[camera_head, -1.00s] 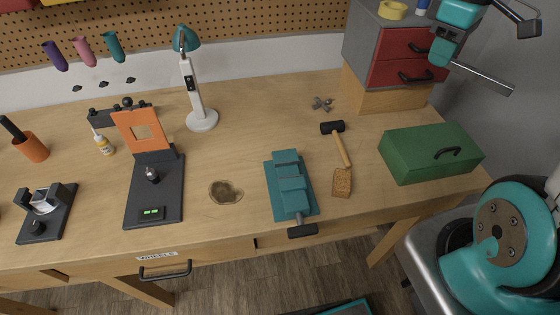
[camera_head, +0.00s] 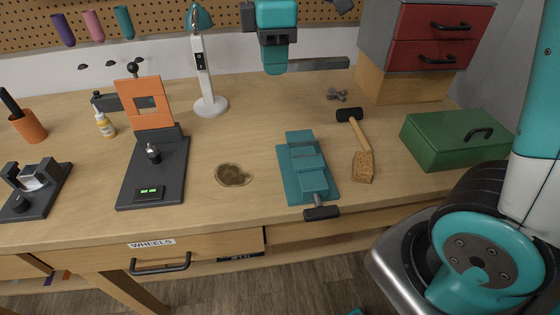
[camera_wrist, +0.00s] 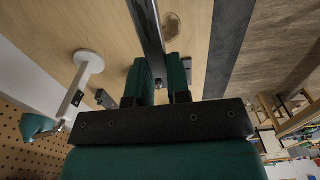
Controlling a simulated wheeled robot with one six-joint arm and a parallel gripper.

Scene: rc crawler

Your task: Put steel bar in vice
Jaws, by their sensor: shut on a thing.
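The teal vice (camera_head: 308,172) stands on the wooden bench near its front edge, with its dark handle (camera_head: 321,213) over the edge. My gripper (camera_head: 273,66) is up at the back of the bench, above and behind the vice in the head view. It is shut on the grey steel bar (camera_head: 320,64), which sticks out level to the right. The bar is apart from the vice.
A hammer (camera_head: 358,138) and a green toolbox (camera_head: 455,137) lie right of the vice. A white lamp (camera_head: 205,80) and a black station with an orange plate (camera_head: 150,105) stand to the left. A red-drawer cabinet (camera_head: 428,45) stands back right.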

